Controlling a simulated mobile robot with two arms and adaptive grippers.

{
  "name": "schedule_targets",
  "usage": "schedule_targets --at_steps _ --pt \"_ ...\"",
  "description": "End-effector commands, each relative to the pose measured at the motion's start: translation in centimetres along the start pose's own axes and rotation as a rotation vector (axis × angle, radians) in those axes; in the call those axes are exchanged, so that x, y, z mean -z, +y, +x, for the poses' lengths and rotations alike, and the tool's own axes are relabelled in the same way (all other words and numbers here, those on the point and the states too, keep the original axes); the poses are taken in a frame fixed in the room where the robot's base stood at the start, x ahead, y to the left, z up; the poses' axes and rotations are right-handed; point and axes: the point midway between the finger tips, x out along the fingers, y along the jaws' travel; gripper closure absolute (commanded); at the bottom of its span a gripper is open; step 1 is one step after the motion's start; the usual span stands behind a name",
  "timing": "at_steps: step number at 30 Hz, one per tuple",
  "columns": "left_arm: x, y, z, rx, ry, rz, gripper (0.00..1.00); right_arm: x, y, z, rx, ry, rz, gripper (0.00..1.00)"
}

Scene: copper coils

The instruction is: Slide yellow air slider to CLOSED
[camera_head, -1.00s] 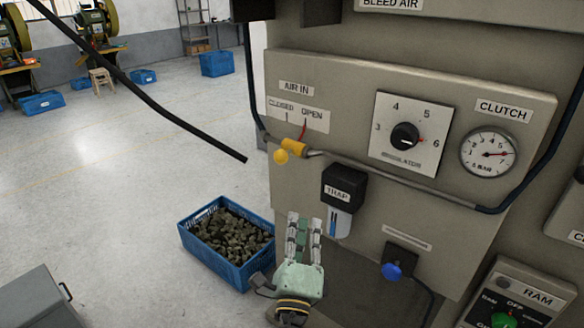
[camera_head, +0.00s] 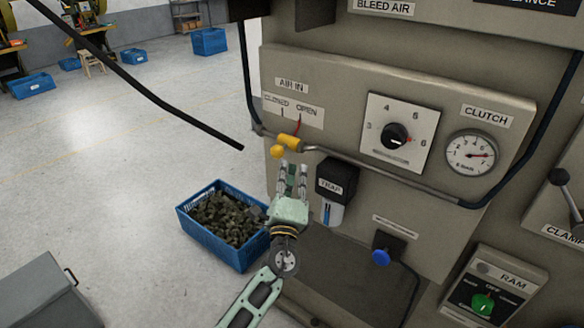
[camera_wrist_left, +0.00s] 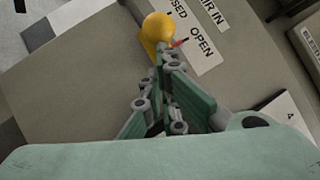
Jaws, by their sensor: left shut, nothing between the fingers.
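The yellow air slider (camera_head: 288,141), with a round yellow knob (camera_head: 277,152), sits on the grey pipe below the AIR IN label. A red pointer rises above the slider toward the OPEN mark; the CLOSED mark is left of it. My left gripper (camera_head: 291,170) is just below the slider, fingers pointing up, shut and empty. In the left wrist view, the fingertips (camera_wrist_left: 162,52) appear right against or just in front of the yellow knob (camera_wrist_left: 158,28); I cannot tell whether they touch. My right gripper is not in view.
The TRAP filter (camera_head: 336,182) hangs right of the gripper. The regulator dial (camera_head: 395,136) and clutch gauge (camera_head: 470,154) are farther right on the panel. A blue crate (camera_head: 212,243) of metal pieces stands on the floor at lower left. Free space lies left of the panel edge.

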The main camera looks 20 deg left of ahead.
Motion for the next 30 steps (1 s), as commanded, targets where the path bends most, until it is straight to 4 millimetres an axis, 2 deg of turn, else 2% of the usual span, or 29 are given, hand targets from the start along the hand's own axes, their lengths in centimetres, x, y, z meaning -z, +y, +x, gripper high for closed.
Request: schedule_targets --at_steps 10,16,21,30 --pt "-0.3 0.4 0.1 0.0 -0.001 0.002 1.0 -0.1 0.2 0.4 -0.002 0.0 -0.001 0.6" --pt "-3.1 2.4 1.8 0.003 -0.003 0.003 1.0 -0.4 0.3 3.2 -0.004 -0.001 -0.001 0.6" --pt "-5.1 3.2 3.1 0.001 -0.001 0.001 1.0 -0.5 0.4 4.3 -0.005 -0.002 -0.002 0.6" --pt "-5.5 3.1 3.4 0.0 0.0 0.0 1.0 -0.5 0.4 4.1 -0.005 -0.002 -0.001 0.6"
